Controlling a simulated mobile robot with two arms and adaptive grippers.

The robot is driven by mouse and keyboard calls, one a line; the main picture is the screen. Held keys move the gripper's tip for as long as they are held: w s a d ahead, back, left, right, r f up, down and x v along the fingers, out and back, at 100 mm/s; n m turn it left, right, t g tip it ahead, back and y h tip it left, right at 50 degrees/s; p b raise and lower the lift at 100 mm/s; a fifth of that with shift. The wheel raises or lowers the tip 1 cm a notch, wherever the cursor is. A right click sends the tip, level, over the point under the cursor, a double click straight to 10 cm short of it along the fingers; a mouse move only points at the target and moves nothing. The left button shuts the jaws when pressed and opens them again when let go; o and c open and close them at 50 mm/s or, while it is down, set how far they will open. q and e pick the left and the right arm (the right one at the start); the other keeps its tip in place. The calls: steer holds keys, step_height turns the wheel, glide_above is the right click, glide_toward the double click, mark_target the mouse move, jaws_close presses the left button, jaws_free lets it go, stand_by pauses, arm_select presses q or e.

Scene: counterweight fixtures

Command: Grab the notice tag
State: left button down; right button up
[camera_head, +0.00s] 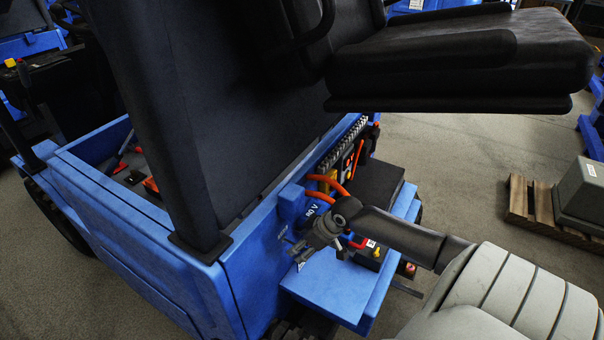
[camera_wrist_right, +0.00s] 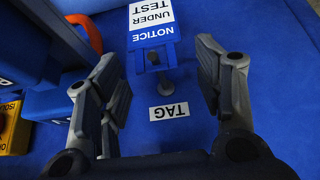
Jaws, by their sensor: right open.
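The notice tag (camera_wrist_right: 152,22) shows in the right wrist view as a small blue and white plate reading NOTICE UNDER TEST, at a short peg on a blue panel. A white label reading TAG (camera_wrist_right: 169,111) is fixed to the panel close by. My right gripper (camera_wrist_right: 157,62) is open, with one finger on each side of the tag's peg end. I see no finger touching the tag. In the head view my right gripper (camera_head: 305,252) is over the blue vehicle's side, and I cannot make out the tag there.
The blue vehicle (camera_head: 165,235) has a black seat (camera_head: 455,60) overhanging my arm. Orange cables (camera_head: 327,180) and a blue 80 V connector (camera_head: 316,208) lie close to the gripper. A blue step (camera_head: 335,283) is below. A grey block on a pallet (camera_head: 520,200) stands right, with open floor between.

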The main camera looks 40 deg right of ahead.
steer(key=shift+w+a+f, duration=0.1)
steer(key=shift+w+f, duration=0.15)
steer(key=x, duration=0.5)
steer(key=shift+s+f+p, duration=0.1)
steer(key=shift+f+p, duration=0.1)
steer(key=shift+p, duration=0.1)
steer(key=shift+c, duration=0.2)
arm_select(q)
steer(key=shift+w+r, duration=0.3)
steer(key=shift+w, duration=0.45)
arm_select(e)
steer(key=c, duration=0.6)
